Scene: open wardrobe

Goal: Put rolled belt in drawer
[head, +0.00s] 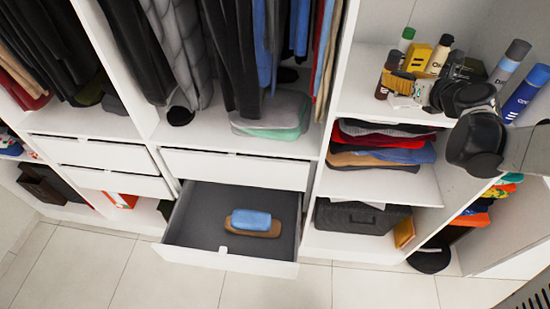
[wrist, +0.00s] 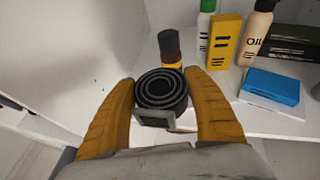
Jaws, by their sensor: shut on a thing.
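The rolled belt (wrist: 160,92) is a dark coil with a metal buckle at its near side, seen in the wrist view. My gripper (wrist: 160,98) is shut on it, with one orange finger on each side. In the head view my gripper (head: 397,84) is over the upper right shelf, and I cannot clearly make out the belt there. The open drawer (head: 225,259) is pulled out at the bottom centre, low and to the left of my gripper. It holds a brown item (head: 253,230) with a blue item (head: 251,220) on top, to the right of its middle.
Bottles and a yellow box (wrist: 225,40) stand on the shelf close beyond the belt, including a dark bottle (wrist: 170,48). A blue box (wrist: 270,86) lies to the right. A vertical panel (head: 331,110) and folded clothes (head: 380,148) lie between my gripper and the drawer. The drawer's left part is clear.

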